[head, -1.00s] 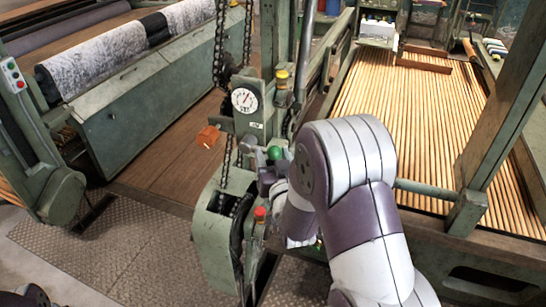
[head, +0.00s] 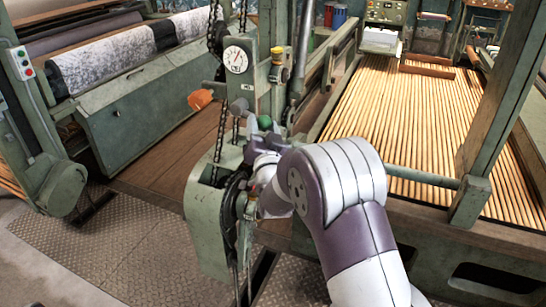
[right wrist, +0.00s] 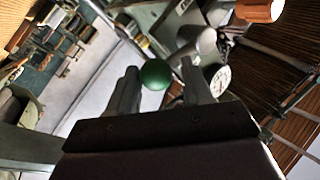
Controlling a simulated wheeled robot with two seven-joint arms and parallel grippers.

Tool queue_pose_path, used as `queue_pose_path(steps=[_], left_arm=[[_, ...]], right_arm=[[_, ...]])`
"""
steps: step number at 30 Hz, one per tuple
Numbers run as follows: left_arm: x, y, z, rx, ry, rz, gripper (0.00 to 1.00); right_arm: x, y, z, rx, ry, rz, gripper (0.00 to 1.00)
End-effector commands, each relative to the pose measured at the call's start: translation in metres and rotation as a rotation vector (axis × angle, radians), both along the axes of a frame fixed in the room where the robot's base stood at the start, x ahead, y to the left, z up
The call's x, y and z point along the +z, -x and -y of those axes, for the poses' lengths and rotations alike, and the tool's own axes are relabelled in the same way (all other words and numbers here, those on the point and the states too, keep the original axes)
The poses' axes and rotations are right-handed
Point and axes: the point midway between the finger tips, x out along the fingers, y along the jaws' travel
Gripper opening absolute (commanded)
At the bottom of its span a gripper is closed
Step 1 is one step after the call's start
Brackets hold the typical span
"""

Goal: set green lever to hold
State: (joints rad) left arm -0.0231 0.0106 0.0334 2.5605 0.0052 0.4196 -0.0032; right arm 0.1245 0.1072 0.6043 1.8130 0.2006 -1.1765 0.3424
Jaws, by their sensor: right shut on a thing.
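The green lever's round green knob (head: 265,122) stands beside the green machine post, below and right of the dial gauge. My right gripper (head: 260,141) is at the lever, just below the knob in the head view. In the right wrist view the knob (right wrist: 155,74) shows between the two fingertips, and my right gripper (right wrist: 159,78) is shut on the lever. The lever's shaft is mostly hidden by the fingers. I cannot read any hold mark. My left gripper is out of view.
The dial gauge (head: 236,59) sits on the post above the lever, with an orange handle (head: 200,100) to its left. A chain hangs beside the post. A green housing (head: 212,225) stands below. A slatted bed (head: 400,125) lies to the right.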

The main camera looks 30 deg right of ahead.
Motion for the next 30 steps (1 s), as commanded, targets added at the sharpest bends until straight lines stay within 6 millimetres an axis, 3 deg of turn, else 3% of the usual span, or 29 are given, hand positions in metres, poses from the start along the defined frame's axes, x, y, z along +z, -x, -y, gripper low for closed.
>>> queue_pose_path(steps=[1, 15, 21, 30], left_arm=[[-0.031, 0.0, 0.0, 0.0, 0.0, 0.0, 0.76], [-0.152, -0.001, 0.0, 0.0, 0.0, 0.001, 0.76], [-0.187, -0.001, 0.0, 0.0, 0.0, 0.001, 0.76], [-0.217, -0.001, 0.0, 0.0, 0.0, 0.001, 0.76]], right_arm=[[-0.017, -0.005, -0.002, 0.002, -0.026, 0.042, 0.0], [-0.04, -0.024, -0.016, 0.007, -0.315, 0.38, 0.0], [-0.043, -0.032, -0.022, 0.008, -0.424, 0.506, 0.0], [-0.043, -0.041, -0.031, 0.009, -0.538, 0.643, 0.0]])
